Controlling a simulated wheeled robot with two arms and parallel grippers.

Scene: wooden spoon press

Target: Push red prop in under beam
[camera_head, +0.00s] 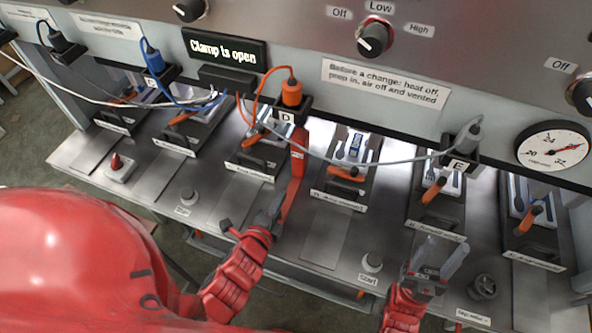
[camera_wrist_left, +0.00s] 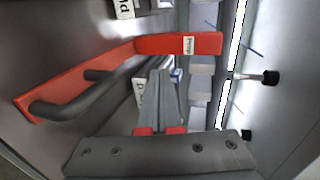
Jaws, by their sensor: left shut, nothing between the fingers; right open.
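My left gripper (camera_head: 277,204) is shut and empty, just left of the prop's near part. My right gripper (camera_head: 452,252) is open and empty, over the bed's front right.
Several black trays with orange-handled clamps stand on either side of the prop, such as one tray (camera_head: 341,180) to its right. Cables (camera_head: 340,160) hang across the front. A start button (camera_head: 372,262) and a red-topped switch (camera_head: 116,165) stand on the bed. A sign (camera_head: 226,48) reads "Clamp is open".

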